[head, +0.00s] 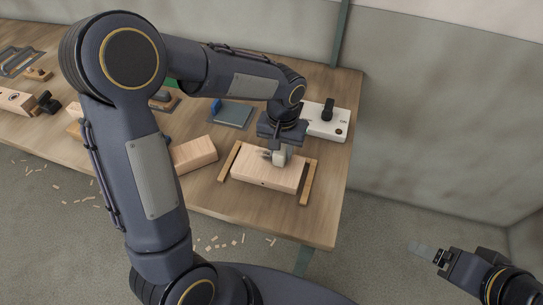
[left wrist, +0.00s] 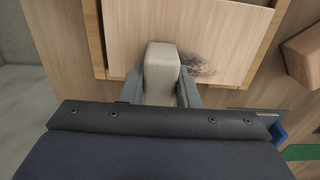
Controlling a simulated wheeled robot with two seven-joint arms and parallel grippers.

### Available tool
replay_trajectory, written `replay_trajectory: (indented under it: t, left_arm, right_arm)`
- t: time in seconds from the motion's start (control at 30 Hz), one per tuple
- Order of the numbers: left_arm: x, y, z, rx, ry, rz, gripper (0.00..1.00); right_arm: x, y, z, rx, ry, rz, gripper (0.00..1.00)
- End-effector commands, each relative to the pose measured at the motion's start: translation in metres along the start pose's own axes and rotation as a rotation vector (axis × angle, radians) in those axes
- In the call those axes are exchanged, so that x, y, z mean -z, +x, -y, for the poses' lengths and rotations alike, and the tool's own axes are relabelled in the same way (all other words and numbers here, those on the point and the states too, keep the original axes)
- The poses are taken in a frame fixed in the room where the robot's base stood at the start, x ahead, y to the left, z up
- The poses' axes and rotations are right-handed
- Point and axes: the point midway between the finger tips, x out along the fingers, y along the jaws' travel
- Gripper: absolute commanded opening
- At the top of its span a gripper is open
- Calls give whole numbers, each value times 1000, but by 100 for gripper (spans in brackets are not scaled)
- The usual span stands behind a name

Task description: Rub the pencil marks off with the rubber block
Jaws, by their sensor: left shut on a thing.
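My left gripper (head: 282,153) is shut on a pale rubber block (left wrist: 161,70), which also shows in the head view (head: 279,158). The block is over the top of a pale wooden workpiece (head: 262,176), seen in the left wrist view too (left wrist: 150,25). I cannot tell for sure if it touches. Dark grey pencil marks (left wrist: 200,65) show on the wood just right of the block in the left wrist view. Part of them may be hidden by the block. My right gripper (head: 440,257) is off the table at the lower right; its jaw state is unclear.
Wooden strips (head: 307,183) flank the workpiece. Another wood block (head: 195,154) lies to its left. A white device (head: 326,122) and a blue item on a grey mat (head: 232,113) stand behind. Wood chips (head: 222,241) lie on the floor. The table ends close on the right.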

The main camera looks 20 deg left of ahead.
Motion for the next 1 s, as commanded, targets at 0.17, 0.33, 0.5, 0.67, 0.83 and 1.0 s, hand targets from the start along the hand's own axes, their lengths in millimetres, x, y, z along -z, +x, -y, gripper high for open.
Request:
replay_trajectory:
  t: [0.17, 0.33, 0.5, 0.67, 0.83, 1.0]
  left_arm:
    - [0, 0, 0, 0, 0, 0, 1]
    - [0, 2, 0, 0, 0, 0, 1]
    - [0, 2, 4, 0, -2, 0, 1]
    - [0, 1, 17, 1, -3, 1, 1]
    - [0, 0, 32, 1, -4, 1, 1]
    - [0, 0, 46, 1, -3, 1, 1]
  right_arm:
    - [0, 0, 0, 0, 0, 0, 82]
    - [-1, 2, -1, 0, 0, 0, 82]
    - [-1, 1, 0, 0, 0, 0, 82]
    - [0, 0, 0, 0, 0, 0, 82]
    - [0, -1, 0, 0, 0, 0, 82]
    - [1, -1, 1, 0, 0, 0, 82]
